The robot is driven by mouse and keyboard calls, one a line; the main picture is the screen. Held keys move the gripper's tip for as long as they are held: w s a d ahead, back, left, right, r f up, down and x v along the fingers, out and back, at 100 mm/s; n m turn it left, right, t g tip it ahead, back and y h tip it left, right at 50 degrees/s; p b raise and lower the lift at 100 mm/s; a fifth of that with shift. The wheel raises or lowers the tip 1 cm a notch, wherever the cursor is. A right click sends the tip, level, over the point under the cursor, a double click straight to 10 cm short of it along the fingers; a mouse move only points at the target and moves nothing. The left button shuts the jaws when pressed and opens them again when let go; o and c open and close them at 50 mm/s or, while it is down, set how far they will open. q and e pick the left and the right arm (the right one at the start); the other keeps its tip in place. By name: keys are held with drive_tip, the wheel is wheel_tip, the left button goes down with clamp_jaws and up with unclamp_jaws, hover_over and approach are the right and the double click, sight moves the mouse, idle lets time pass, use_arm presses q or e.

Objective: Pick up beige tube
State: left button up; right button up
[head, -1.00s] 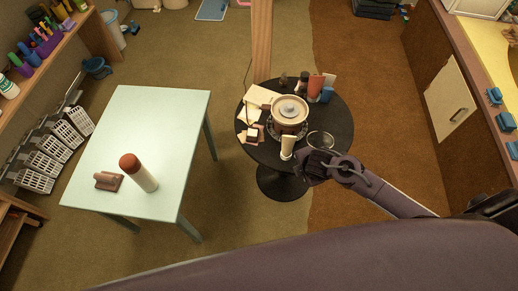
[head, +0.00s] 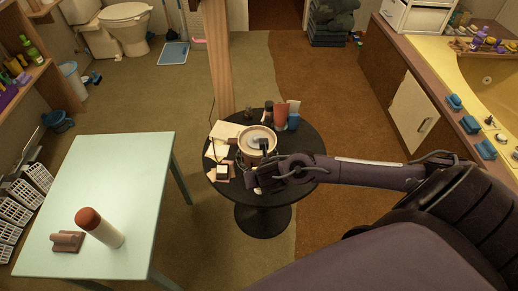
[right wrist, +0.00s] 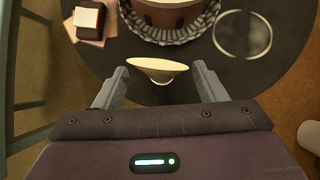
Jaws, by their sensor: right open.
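The beige tube (right wrist: 157,70) stands on the round black table (head: 313,150), seen from its wide flat end in the right wrist view. My right gripper (head: 258,178) is at the table's front edge in the head view. In the right wrist view its two fingers are open, one on each side of the tube, with gaps showing between finger and tube. In the head view my gripper and arm hide most or all of the tube. My left gripper is in neither view.
A round pot (head: 257,139) in a dark pleated holder stands just behind the tube. A clear round dish (right wrist: 243,34) lies at its right. Small boxes and papers (head: 220,153) lie on the left. A pale green table (head: 120,180) bears a red-capped bottle (head: 98,226).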

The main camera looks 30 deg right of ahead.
drive_tip(key=shift+x, duration=1.55)
drive_tip(key=c, duration=1.1)
drive_tip(key=shift+r, duration=0.1)
drive_tip(key=shift+c, duration=0.2)
